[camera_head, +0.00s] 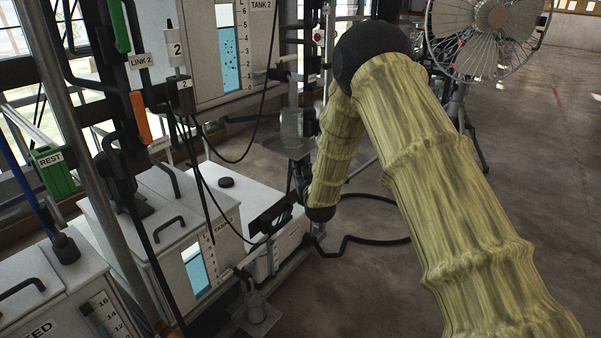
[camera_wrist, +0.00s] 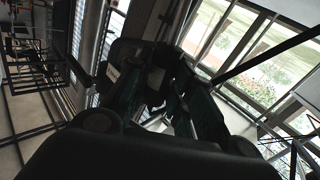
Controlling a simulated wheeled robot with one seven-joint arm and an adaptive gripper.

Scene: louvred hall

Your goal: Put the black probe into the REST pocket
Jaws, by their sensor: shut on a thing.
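My gripper (camera_wrist: 158,78) shows in the wrist view as dark fingers closing in from both sides above a wide black body. It is shut on a dark thing that I take to be the black probe (camera_wrist: 128,52); its outline blends into the fingers. In the head view my sleeved arm bends down to the middle, and I cannot make out the fingers or the probe clearly there. The REST pocket (camera_head: 55,175) is a green holder with a white REST label, at the left on the rack. It stands well left of my arm's lower end.
White tanks stand low at the left, including the FEED tank (camera_head: 45,305). A grey post (camera_head: 75,130) rises just right of the REST pocket. Black cables hang before TANK 2 (camera_head: 205,50). A large fan (camera_head: 490,40) stands at the back right. The floor at right is open.

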